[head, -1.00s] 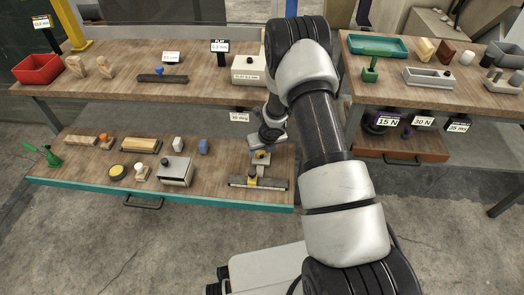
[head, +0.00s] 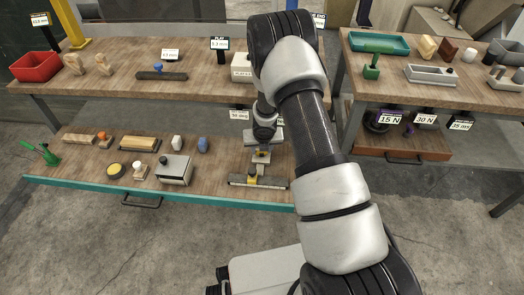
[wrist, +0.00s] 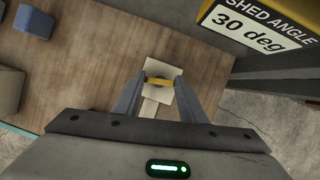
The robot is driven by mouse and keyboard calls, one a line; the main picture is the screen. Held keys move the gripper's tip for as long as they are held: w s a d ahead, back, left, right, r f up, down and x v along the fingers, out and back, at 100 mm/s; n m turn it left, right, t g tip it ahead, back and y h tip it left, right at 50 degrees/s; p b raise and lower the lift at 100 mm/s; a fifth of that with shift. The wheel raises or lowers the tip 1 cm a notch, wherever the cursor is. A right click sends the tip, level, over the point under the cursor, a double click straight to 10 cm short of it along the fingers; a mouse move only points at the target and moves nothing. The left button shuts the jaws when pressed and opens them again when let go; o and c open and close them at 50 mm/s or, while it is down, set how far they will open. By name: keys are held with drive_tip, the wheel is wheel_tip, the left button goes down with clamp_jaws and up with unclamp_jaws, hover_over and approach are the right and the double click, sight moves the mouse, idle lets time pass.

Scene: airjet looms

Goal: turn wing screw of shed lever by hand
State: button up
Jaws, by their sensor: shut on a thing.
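The shed lever's stand (head: 258,182), a long grey bar with yellow parts, is on the lower wooden shelf at its right end. The yellow wing screw (wrist: 160,82) shows between my fingertips in the wrist view, above a pale plate (wrist: 163,69). My gripper (wrist: 160,86) points down and is shut on the wing screw. In the head view my gripper (head: 262,149) is above the stand. My fingers partly hide the screw there.
A sign (wrist: 262,24) in the wrist view reads "SHED ANGLE 30 deg". A grey box (head: 174,170) and a blue block (head: 203,145) are to the left on the shelf. The upper bench (head: 110,85) overhangs behind.

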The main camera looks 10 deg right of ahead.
drive_tip(key=m+h, duration=0.1)
drive_tip(key=m, duration=0.2)
drive_tip(key=shift+a+p, duration=0.15)
drive_tip(key=shift+p, duration=0.15)
drive_tip(key=shift+w+m+g+h+p, duration=0.1)
drive_tip(key=shift+m+g+h+p, duration=0.5)
drive_tip(key=shift+m, duration=1.2)
drive_tip(key=o, duration=1.1)
drive_tip(key=shift+c, duration=0.2)
drive_tip(key=p+v, duration=0.4)
drive_tip(key=v, duration=1.3)
drive_tip(key=shift+s+a, duration=0.25)
drive_tip(key=shift+a, duration=0.05)
drive_tip(key=shift+r, duration=0.1)
